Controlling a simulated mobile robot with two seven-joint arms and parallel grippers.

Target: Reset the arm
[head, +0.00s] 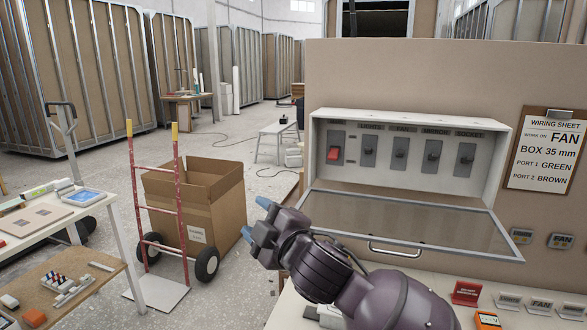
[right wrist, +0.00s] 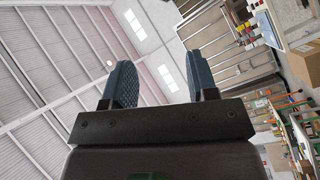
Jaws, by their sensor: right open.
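My right gripper (head: 262,218) is raised in front of the switch panel, at its lower left, with its blue fingertips pointing up and left. In the right wrist view the two blue fingers (right wrist: 160,88) stand apart with nothing between them, and the ceiling shows behind. My right arm (head: 370,290) comes in from the bottom of the head view and hides part of the bench below the panel. My left gripper does not show.
The switch box (head: 410,155) has its clear lid (head: 400,222) hanging open forward, close to my right arm. A wiring sheet (head: 545,150) hangs at right. A red hand truck (head: 160,200) and cardboard box (head: 200,205) stand on the floor at left, near a workbench (head: 110,240).

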